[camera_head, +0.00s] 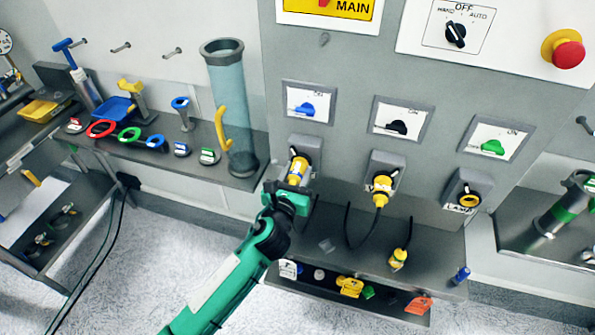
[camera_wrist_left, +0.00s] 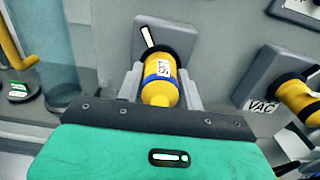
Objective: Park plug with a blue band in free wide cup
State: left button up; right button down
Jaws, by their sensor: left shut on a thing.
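A yellow plug with a blue band (camera_wrist_left: 160,82) sits at the left socket (camera_head: 301,160) on the grey panel, and the plug also shows in the head view (camera_head: 298,168). My left gripper (camera_wrist_left: 162,92) is shut on it, one finger on each side. In the head view the left gripper (camera_head: 293,190) reaches up to the plug from below. I cannot tell whether the plug is fully seated. No cup can be made out for certain as a wide cup. My right gripper is not in view.
A yellow plug (camera_head: 381,192) with a black cable sits in the middle socket. The right socket (camera_head: 468,190) shows a yellow ring. Another yellow plug (camera_head: 398,258) lies on the shelf below. A tall clear tube (camera_head: 232,110) stands left of the panel.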

pick_arm(q)
jog(key=shift+s, duration=0.15)
jog(key=shift+p+v, duration=0.6)
jog(key=shift+v, duration=2.3)
